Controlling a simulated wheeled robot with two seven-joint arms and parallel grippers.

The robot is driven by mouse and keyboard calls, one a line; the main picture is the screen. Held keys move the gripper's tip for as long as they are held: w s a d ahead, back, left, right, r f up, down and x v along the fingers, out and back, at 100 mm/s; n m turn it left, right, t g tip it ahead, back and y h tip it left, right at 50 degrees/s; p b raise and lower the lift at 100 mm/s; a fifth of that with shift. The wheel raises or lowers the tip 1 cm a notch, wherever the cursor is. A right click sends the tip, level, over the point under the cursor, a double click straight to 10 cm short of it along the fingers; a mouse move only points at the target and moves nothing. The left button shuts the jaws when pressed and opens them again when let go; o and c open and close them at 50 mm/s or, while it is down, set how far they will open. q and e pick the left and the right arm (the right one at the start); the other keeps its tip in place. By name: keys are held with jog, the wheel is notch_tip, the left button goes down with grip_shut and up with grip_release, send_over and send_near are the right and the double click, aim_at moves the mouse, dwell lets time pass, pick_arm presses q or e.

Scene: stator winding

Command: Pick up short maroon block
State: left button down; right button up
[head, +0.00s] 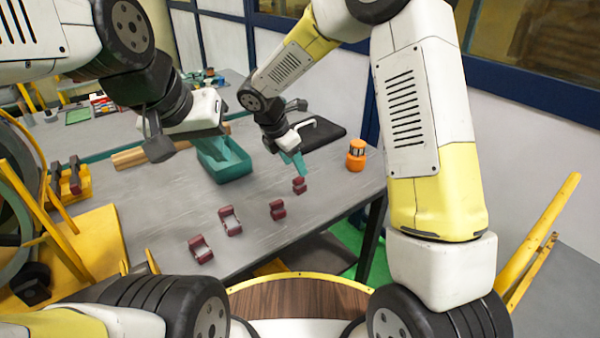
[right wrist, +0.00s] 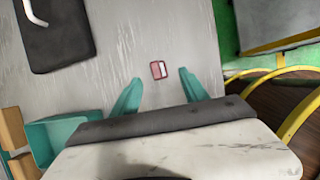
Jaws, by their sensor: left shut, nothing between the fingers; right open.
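Two short maroon blocks lie on the grey table, one (head: 299,185) near its right edge and one (head: 277,209) closer to me. Two longer maroon blocks, one (head: 229,220) and another (head: 200,249), lie to their left. My right gripper (head: 294,163) is open and empty above the table, just beyond the farther short block. The right wrist view shows one small maroon block (right wrist: 158,69) ahead of the teal fingers (right wrist: 158,92), roughly centred between them and not touched. My left gripper (head: 157,142) is shut and empty at the left, over the table.
A teal bin (head: 222,160) stands on the table between the arms. A black mat (head: 316,134) lies behind my right gripper. An orange canister (head: 356,156) stands at the right edge. Wooden bars (head: 130,158) lie left of the bin. The table (head: 165,205) is bare around the blocks.

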aim_at(299, 178)
jog(key=x, duration=0.8)
jog(key=shift+w+a+f, duration=0.15)
jog(key=shift+a+f, duration=0.15)
jog(key=shift+f, duration=0.05)
jog(key=shift+c, duration=0.4)
grip_shut()
dwell(0.7)
